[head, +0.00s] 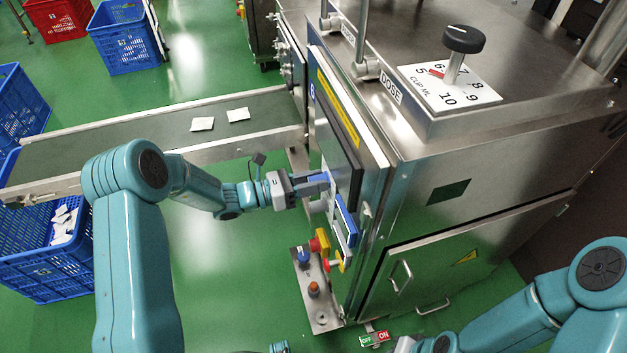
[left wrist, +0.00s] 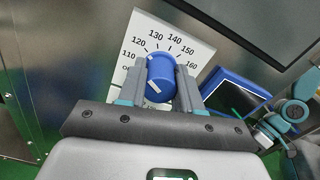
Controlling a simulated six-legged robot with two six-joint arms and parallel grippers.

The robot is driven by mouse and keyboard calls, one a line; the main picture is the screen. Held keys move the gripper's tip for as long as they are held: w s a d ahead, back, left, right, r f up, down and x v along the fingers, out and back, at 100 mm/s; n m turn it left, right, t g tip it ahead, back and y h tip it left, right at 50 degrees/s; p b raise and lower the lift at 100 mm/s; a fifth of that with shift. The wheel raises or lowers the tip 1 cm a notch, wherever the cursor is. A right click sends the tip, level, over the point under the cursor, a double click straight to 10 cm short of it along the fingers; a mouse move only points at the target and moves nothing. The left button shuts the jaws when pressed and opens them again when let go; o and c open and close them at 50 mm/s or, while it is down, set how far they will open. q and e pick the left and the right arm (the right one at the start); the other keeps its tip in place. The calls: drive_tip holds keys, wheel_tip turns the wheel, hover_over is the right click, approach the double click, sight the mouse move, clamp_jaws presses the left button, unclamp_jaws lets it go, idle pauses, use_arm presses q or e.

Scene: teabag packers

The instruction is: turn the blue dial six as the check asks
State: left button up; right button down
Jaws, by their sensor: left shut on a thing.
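The blue dial (left wrist: 161,76) shows in the left wrist view, in front of a white scale plate (left wrist: 140,45) numbered from 110 to 160. A pale mark on the dial faces the lower left of the picture. My left gripper (left wrist: 161,82) is shut on the dial, one finger on each side. In the head view my left gripper (head: 312,182) is at the machine's front panel, and the dial is mostly hidden there by the fingers. My right arm comes in at the lower right of the head view; its gripper cannot be made out clearly.
A black dose knob (head: 463,40) stands on a white plate on top of the steel machine. A small screen (head: 346,220) sits beside the dial. Buttons on a steel box (head: 318,300) lie below. A conveyor (head: 160,128) with two teabags runs left.

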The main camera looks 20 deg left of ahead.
use_arm(q)
drive_tip(key=m+b, duration=0.3)
drive_tip(key=shift+r+m+b, duration=0.1)
drive_tip(key=shift+m+b, duration=0.9)
drive_tip(key=shift+m, duration=0.4)
drive_tip(key=shift+r, duration=0.1)
drive_tip(key=o, duration=1)
drive_tip(key=shift+s, duration=0.1)
